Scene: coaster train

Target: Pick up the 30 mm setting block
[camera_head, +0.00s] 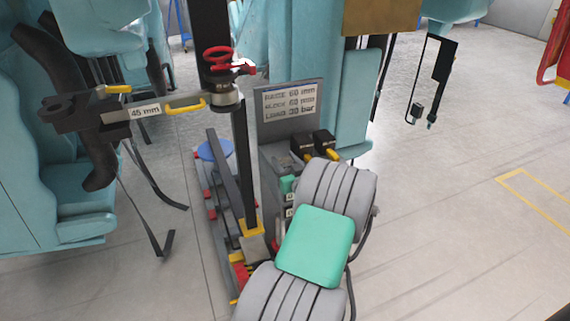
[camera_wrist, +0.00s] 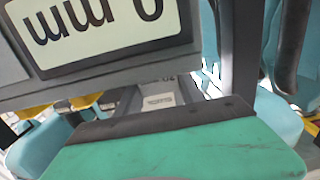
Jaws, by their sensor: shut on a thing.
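In the wrist view a grey block (camera_wrist: 95,75) with a cream label fills the upper left, close to the camera. The label is upside down and shows "0 mm"; its leading digit is cut off by the frame edge, so I cannot read the size. The green and dark part of my gripper (camera_wrist: 165,122) lies just below it. My gripper is shut on the labelled block; the fingertips and their contact are not clearly visible. In the head view my own grey and green arm hides the gripper.
A post (camera_head: 246,165) with a red handwheel (camera_head: 220,57) carries a "45 mm" labelled piece (camera_head: 145,110). Black blocks with yellow handles (camera_head: 313,143) sit below a sign (camera_head: 289,103). Teal seats (camera_head: 60,190) stand at left. The floor at right is open.

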